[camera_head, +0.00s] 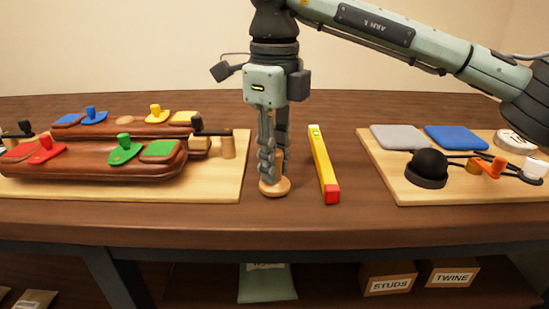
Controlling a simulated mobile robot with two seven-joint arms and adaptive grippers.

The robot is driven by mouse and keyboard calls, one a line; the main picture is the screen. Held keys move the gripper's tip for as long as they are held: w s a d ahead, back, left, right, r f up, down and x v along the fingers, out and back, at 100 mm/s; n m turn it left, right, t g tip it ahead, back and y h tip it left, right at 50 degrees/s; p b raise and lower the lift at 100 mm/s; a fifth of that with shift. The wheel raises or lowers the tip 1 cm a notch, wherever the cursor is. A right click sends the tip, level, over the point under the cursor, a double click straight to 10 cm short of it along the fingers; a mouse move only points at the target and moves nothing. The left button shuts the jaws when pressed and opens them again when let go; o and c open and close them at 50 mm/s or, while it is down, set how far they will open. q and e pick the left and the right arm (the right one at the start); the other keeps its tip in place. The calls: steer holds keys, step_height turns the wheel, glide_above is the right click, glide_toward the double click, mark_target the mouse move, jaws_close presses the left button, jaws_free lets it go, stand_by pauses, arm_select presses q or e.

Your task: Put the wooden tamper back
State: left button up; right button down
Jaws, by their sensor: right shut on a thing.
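The wooden tamper (275,187) stands on the dark table with its round base down, between the left board and the yellow level. My right gripper (272,165) points straight down and is shut on the tamper's upright handle. The fingers hide most of the handle. The tamper looks upright, with its base at the table surface; I cannot tell whether it is slightly raised. My left gripper is not in view.
A yellow level with a red end (325,165) lies just right of the tamper. The left board (215,190) carries brown saddle parts with coloured pads and clamps. The right board (400,190) holds grey and blue pads, a black dome and orange-and-white pieces.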

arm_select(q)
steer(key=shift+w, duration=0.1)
arm_select(e)
steer(key=shift+f, duration=0.1)
steer(key=c, duration=1.5)
jaws_free()
steer(key=shift+c, duration=0.2)
steer(key=shift+o, duration=1)
step_height(320, 180, up, 12)
steer(key=shift+f, duration=0.2)
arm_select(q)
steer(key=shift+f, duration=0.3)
arm_select(e)
steer(key=shift+r, duration=0.35)
